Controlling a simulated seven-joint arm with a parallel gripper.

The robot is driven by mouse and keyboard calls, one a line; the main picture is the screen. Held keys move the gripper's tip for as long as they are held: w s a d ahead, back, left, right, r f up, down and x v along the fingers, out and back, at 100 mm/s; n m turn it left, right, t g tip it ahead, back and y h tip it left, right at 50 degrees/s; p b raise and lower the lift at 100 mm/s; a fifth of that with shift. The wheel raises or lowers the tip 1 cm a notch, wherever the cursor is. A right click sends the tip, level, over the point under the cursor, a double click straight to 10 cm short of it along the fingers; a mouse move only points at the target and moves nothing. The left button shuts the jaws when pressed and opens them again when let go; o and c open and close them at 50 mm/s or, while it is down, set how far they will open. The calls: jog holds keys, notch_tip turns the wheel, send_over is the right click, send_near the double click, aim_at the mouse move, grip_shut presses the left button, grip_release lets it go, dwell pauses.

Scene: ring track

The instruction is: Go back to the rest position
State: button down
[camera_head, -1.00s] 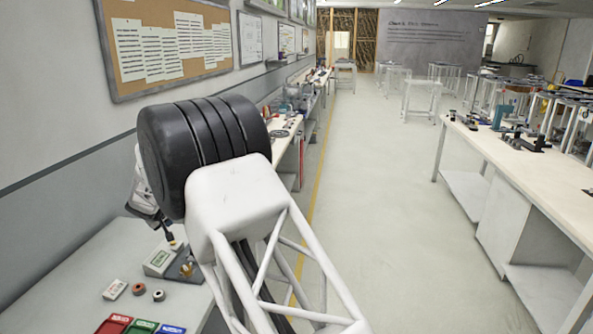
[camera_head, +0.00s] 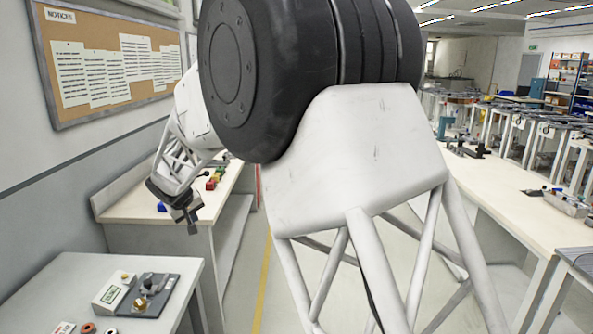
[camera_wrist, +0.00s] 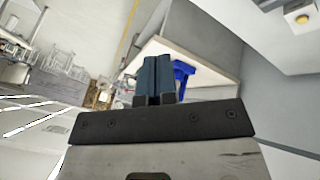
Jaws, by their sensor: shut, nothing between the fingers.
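My gripper (camera_head: 192,226) hangs in the air at left of the head view, below my white wrist link. It is beyond the near grey table (camera_head: 55,275) and in front of the wooden-topped bench (camera_head: 125,207) behind it. In the wrist view my gripper (camera_wrist: 154,62) has its two dark fingers side by side, shut and empty. No held thing shows between them. My large black joint and white lattice link fill the middle of the head view and hide much of the room.
Small rings (camera_head: 88,328) lie at the bottom edge. A notice board (camera_head: 105,62) hangs on the wall. A blue thing (camera_wrist: 184,72) shows beyond the fingers.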

jog(key=s+d+r+m+g, duration=0.1)
jog(key=s+d+r, duration=0.2)
jog(key=s+d, duration=0.55)
jog(key=s+d+r+m, duration=0.2)
jog(key=s+d+r, duration=0.15)
jog(key=d, duration=1.05)
jog(key=s+d+r+m+g, duration=0.1)
jog(key=s+d+r, duration=0.3)
jog(key=d, duration=0.7)
jog(key=s+d+f+m, duration=0.1)
jog(key=s+d, duration=0.4)
jog(key=s, duration=0.6)
jog(key=s+d+f+m+g, duration=0.1)
jog(key=s+d+f, duration=0.2)
jog(key=s+d, duration=0.3)
jog(key=s+d+f+m, duration=0.1)
jog(key=s+d, duration=0.4)
jog(key=s, duration=1)
jog(key=shift+s+d+f+m+g, duration=0.35)
jog(key=shift+d+f+m+g, duration=0.05)
jog(key=shift+m, duration=0.1)
